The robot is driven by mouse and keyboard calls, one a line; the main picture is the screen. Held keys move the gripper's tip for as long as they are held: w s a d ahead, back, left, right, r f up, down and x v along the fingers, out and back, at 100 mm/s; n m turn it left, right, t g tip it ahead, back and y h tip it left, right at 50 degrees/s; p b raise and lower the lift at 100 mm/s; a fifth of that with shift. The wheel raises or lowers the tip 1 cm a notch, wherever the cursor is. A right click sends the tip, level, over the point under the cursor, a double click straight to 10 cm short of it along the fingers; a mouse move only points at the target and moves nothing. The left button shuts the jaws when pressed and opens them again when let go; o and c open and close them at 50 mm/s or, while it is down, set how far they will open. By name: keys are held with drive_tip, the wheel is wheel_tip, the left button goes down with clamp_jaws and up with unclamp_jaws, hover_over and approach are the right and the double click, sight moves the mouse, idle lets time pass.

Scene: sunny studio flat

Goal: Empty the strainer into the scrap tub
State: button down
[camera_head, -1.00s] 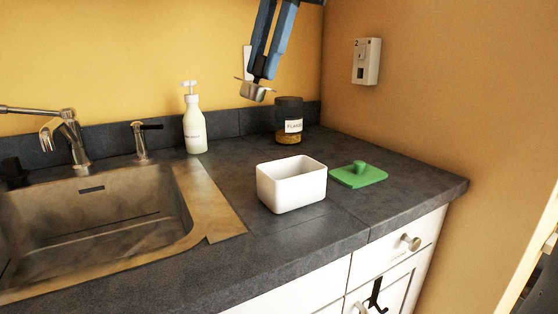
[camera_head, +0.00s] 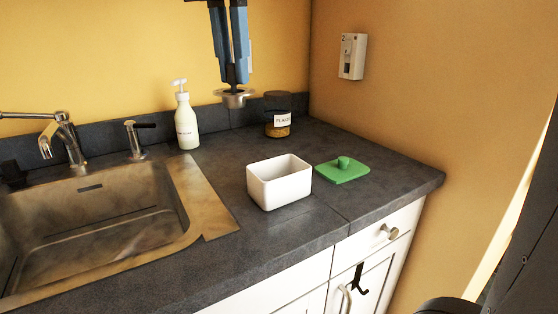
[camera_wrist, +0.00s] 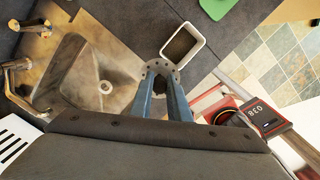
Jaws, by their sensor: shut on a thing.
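My gripper (camera_head: 236,82) points down and is shut on the small metal strainer (camera_head: 237,98), held in the air above the back of the counter. The strainer looks about level in the head view. In the wrist view its perforated rim (camera_wrist: 158,66) shows at the fingertips, with something dark at its middle that I cannot make out. The white scrap tub (camera_head: 279,188) stands open on the counter, nearer the front than the strainer. In the wrist view the tub (camera_wrist: 199,42) lies just beyond the strainer, partly overlapped by it.
A green lid with a knob (camera_head: 343,171) lies right of the tub. A labelled jar (camera_head: 278,118) and a white pump bottle (camera_head: 186,125) stand at the back. The sink (camera_head: 95,225) and tap (camera_head: 66,135) are left. The counter in front of the tub is clear.

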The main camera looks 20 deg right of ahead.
sight(214, 92)
drive_tip(key=a+r+p, duration=0.1)
drive_tip(key=p, duration=0.1)
drive_tip(key=a+r+p, duration=0.2)
drive_tip(key=shift+a+r, duration=0.2)
drive_tip(key=shift+a, duration=0.1)
drive_tip(key=shift+a+r+p, duration=0.2)
drive_tip(key=shift+a+p, duration=0.25)
